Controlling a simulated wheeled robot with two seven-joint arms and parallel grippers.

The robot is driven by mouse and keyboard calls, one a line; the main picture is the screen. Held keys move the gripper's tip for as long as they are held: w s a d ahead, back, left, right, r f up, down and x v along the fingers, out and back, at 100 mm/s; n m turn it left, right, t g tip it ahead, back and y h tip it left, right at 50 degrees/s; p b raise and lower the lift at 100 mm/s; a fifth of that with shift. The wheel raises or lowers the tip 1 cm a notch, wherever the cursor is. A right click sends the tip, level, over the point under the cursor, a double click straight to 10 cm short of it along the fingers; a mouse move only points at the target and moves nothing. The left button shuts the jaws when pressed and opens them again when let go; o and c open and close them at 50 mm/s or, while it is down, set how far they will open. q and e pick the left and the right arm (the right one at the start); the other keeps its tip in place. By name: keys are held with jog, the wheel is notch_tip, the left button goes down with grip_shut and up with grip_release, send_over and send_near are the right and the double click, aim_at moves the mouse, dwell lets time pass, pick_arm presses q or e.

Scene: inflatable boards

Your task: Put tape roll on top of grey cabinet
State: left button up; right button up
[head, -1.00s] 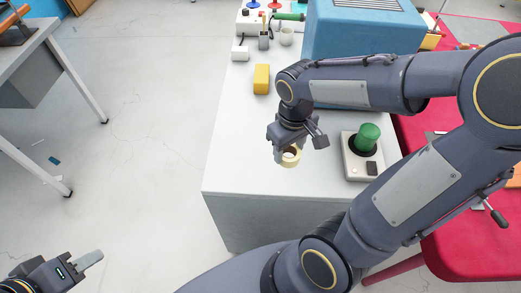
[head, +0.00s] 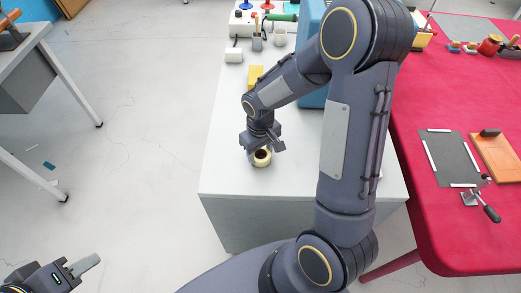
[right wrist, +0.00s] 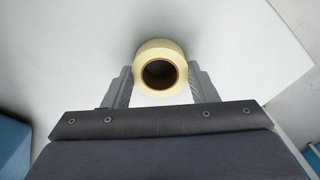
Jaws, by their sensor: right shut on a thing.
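The tape roll (head: 261,158) is cream-coloured with a dark round core. It sits at my right gripper (head: 263,147), over the front part of the grey cabinet's pale top (head: 224,172). In the right wrist view the roll (right wrist: 161,48) is between the two fingers of my right gripper (right wrist: 160,85), which is shut on it. I cannot tell whether the roll touches the top. My left gripper (head: 84,266) is at the lower left above the floor, away from the cabinet; its finger gap is not clear.
A blue case (head: 311,98) is partly behind my right arm. A red table (head: 430,100) adjoins at right. The cabinet's front left is clear.

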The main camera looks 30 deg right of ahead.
aim_at(261, 154)
jog(key=shift+f, duration=0.2)
jog(key=o, duration=1)
jog(key=shift+r, duration=0.1)
jog(key=shift+c, duration=0.2)
notch_tip(261, 154, up, 12)
jog(key=s+a+r+m+t+y, duration=0.1)
jog(key=s+a+r+t+y, duration=0.1)
jog(key=s, duration=0.6)
jog(key=s+a+r+m+t+y, duration=0.1)
jog(key=s+a+r+m+t, duration=0.1)
jog(key=s, duration=0.7)
notch_tip(261, 154, up, 3)
jog(key=shift+f+t+y, duration=0.2)
jog(key=shift+t+y, duration=0.2)
jog(key=shift+t, duration=0.4)
